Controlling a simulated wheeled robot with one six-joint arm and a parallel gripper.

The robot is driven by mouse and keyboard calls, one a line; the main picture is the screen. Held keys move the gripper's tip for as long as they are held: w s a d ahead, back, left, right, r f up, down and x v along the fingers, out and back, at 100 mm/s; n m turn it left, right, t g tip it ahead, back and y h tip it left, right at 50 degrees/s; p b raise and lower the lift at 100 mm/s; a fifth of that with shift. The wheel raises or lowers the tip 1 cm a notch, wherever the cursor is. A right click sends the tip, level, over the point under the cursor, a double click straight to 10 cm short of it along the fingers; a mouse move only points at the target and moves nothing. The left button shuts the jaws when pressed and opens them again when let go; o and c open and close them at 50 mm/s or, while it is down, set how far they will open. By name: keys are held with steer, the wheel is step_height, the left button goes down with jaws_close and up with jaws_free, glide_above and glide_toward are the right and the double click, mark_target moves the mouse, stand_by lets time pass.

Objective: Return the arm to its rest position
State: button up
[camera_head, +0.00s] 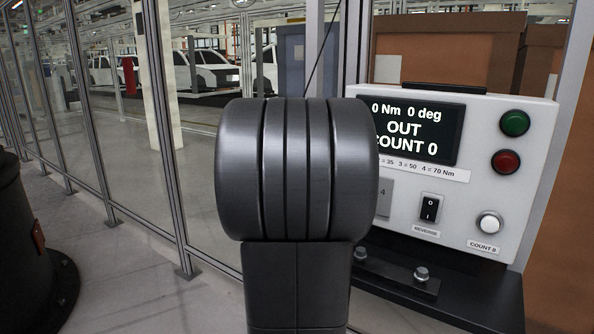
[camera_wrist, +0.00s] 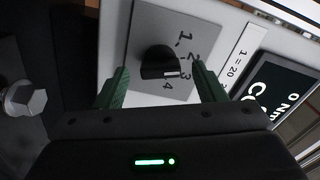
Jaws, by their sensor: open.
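My arm fills the middle of the head view as a dark cylinder joint, and it hides part of the control box (camera_head: 548,130). My gripper is out of sight behind it there. In the wrist view, my gripper (camera_wrist: 160,88) is open, with green fingertips on either side of a black rotary knob (camera_wrist: 158,62). The knob sits on a grey plate (camera_wrist: 205,38) marked 1 to 4, and its white mark points near 3 or 4. I cannot tell whether the fingers touch the knob.
The box's display (camera_head: 418,128) reads "0 Nm 0 deg OUT COUNT 0". It has a green button (camera_head: 515,123), a red button (camera_head: 506,161), a white button (camera_head: 489,224) and a rocker switch (camera_head: 431,208). Brown boxes (camera_head: 450,50) stand behind.

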steer(key=shift+x, duration=0.85)
steer(key=s+a+n+p, duration=0.7)
steer(key=s+n+p, duration=0.1)
steer(key=s, duration=0.3)
steer(key=shift+a+p, duration=0.15)
steer(key=shift+p, duration=0.4)
stand_by(1.8)
stand_by(0.4)
